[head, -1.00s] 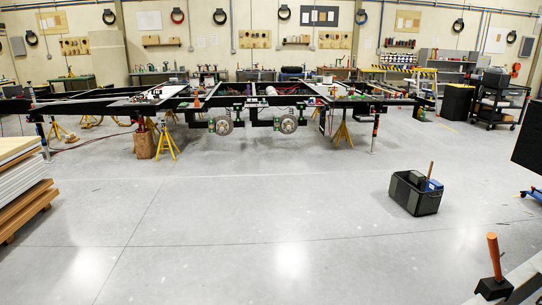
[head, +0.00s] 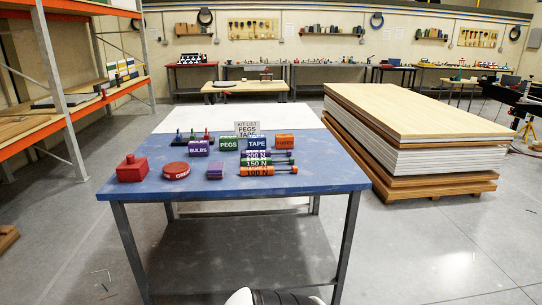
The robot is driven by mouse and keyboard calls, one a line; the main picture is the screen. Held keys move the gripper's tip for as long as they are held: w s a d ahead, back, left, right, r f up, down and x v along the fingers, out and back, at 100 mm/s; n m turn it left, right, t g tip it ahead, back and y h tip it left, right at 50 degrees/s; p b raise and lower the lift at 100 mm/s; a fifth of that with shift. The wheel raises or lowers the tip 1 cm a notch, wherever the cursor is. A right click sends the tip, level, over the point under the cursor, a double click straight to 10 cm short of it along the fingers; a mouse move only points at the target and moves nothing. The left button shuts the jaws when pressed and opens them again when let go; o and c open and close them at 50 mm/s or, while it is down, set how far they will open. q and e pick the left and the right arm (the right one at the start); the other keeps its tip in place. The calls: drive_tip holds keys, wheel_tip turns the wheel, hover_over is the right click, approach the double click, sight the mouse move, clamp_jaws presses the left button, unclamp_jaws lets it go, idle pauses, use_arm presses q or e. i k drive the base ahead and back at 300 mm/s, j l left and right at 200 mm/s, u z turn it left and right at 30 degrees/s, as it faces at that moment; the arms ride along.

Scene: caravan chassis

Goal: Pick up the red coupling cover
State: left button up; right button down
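A red block-shaped piece with a small raised knob on top (head: 131,168), which looks like the red coupling cover, sits upright at the front left of the blue table top (head: 300,183). A flat round red tin with white lettering (head: 177,171) lies just right of it, a small gap apart. Neither of my grippers shows in the head view, and nothing touches the red block.
Labelled boxes, including purple (head: 199,147), green (head: 230,143) and orange (head: 284,142) ones, stand behind with a kit list card (head: 248,128). Orange shelving (head: 60,90) stands left. A board stack (head: 410,125) stands right.

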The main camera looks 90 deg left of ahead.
sight(131, 169)
drive_tip(key=u, duration=3.75)
drive_tip(key=i+j, duration=0.1)
